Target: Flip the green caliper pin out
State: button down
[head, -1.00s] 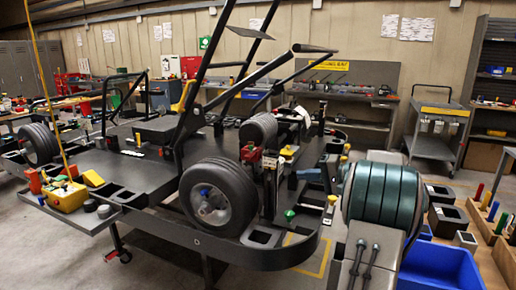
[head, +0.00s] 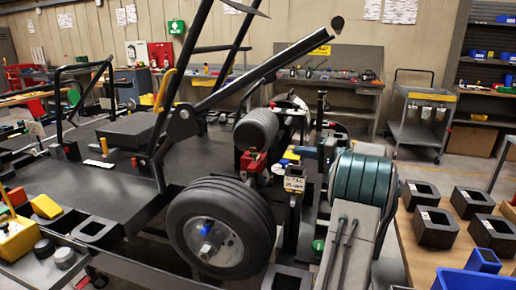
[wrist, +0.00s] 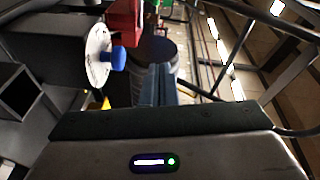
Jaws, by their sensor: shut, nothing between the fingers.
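A small green knob (head: 318,247), which looks like the green pin, shows low beside my arm in the head view. I cannot tell its flip position. My gripper (head: 308,152) is close to the right of these parts, partly hidden by my arm. In the wrist view my gripper's blue-grey fingers (wrist: 160,85) are shut and empty. A pale disc with a blue knob (wrist: 118,59) is left of them, and a red block (wrist: 124,18) is beyond.
The kart's wheel (head: 222,228) and dark frame bars stand left of my gripper. A wooden table (head: 415,236) with several dark square holders (head: 436,228) and a blue bin (head: 472,280) is at the right. Floor is clear near the grey cart (head: 420,112).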

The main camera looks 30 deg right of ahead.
jog(key=shift+s, duration=0.15)
jog(key=w+a+f+p, duration=0.1)
jog(key=w+a, duration=0.7)
jog(key=shift+a+f, duration=0.15)
jog(key=shift+a, duration=0.15)
jog(key=shift+s, duration=0.15)
dwell(0.4)
